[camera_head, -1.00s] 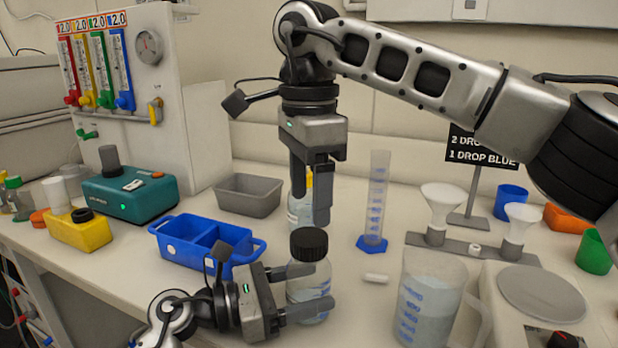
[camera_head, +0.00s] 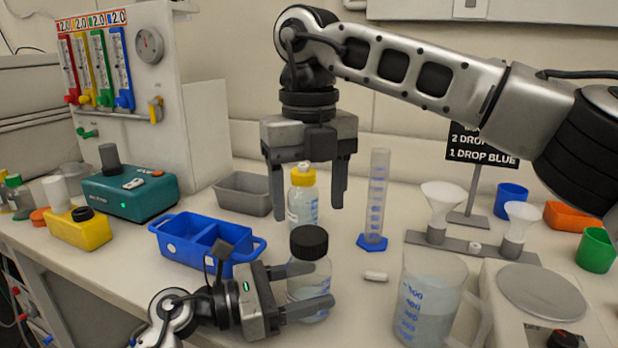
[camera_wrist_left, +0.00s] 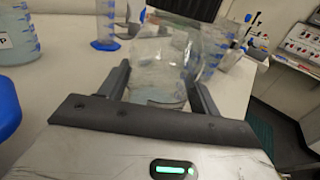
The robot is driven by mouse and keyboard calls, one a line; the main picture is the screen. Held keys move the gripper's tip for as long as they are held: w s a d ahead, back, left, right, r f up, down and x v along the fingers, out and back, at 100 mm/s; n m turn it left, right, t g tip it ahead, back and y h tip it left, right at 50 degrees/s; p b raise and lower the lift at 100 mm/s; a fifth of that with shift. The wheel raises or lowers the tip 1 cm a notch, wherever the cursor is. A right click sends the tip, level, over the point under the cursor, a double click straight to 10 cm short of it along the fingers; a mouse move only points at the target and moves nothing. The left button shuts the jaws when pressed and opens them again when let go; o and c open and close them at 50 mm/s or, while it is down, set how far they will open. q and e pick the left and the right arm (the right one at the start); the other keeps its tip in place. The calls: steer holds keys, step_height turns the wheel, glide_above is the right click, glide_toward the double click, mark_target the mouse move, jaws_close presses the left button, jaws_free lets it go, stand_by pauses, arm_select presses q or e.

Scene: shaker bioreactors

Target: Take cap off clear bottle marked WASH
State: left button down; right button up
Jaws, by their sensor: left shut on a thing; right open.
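A clear bottle (camera_head: 309,280) with a black cap (camera_head: 309,242) stands upright on the bench at the front. My left gripper (camera_head: 311,287) is shut around its body from the left. The bottle also shows between the fingers in the left wrist view (camera_wrist_left: 158,75). No WASH marking can be read on it. My right gripper (camera_head: 307,208) points down, open and empty, above and behind the black cap. Its fingers show either side of a second bottle (camera_head: 303,203) with a yellow cap (camera_head: 303,176) standing behind; no contact can be made out.
A blue divided tray (camera_head: 190,244) lies left of the bottle, with a grey bin (camera_head: 241,194) behind. A measuring cylinder (camera_head: 376,195), a white stir bar (camera_head: 376,276) and a large beaker (camera_head: 425,300) stand to the right. Funnels (camera_head: 443,200) are farther right.

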mark_target(309, 234)
step_height(309, 234, down, 6)
steer(key=shift+r, duration=0.15)
steer(key=c, duration=1)
steer(key=n, duration=0.9)
steer(key=shift+n, duration=0.3)
steer(key=shift+r, duration=0.25)
steer(key=shift+r, duration=0.9)
